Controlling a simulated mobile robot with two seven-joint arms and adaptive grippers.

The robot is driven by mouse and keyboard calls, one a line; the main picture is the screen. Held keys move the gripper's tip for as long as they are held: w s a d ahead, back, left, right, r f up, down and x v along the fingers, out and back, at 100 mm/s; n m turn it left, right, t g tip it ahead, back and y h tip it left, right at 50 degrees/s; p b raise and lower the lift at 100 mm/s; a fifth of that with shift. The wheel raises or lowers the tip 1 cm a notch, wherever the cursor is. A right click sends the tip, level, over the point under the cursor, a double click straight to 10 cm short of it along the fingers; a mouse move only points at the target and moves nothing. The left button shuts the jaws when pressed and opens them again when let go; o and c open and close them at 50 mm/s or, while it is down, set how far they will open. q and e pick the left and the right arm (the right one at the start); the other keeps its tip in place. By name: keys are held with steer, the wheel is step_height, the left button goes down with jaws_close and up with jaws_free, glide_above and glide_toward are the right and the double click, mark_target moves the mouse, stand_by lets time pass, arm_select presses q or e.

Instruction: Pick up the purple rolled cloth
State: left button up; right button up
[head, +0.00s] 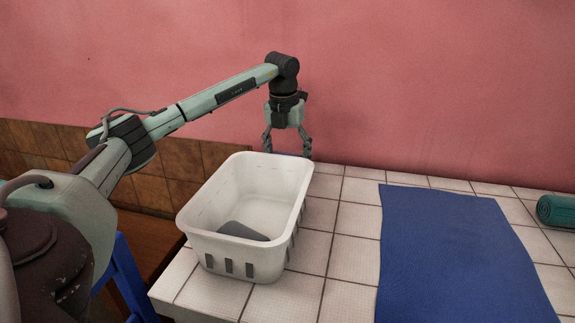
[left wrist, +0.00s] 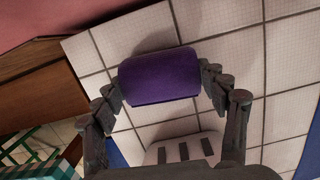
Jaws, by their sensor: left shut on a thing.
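The purple rolled cloth (left wrist: 160,77) lies crosswise between the fingers of my left gripper (left wrist: 161,80) in the left wrist view. The fingers are shut on its two ends. In the head view my left gripper (head: 287,150) points down just behind the far rim of the white basket. The basket hides nearly all of the cloth there. I cannot tell whether the cloth touches the tiled top or is slightly above it. My right gripper is in neither view.
The white basket (head: 192,228) stands on the white tiled top (head: 340,240), with a dark grey thing (head: 242,231) inside. A blue mat (head: 455,250) lies to its right. A green roll (head: 558,211) lies at the far right. A pink wall (head: 430,80) rises behind.

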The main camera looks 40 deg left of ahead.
arm_select(q)
steer(key=shift+c, duration=1.2)
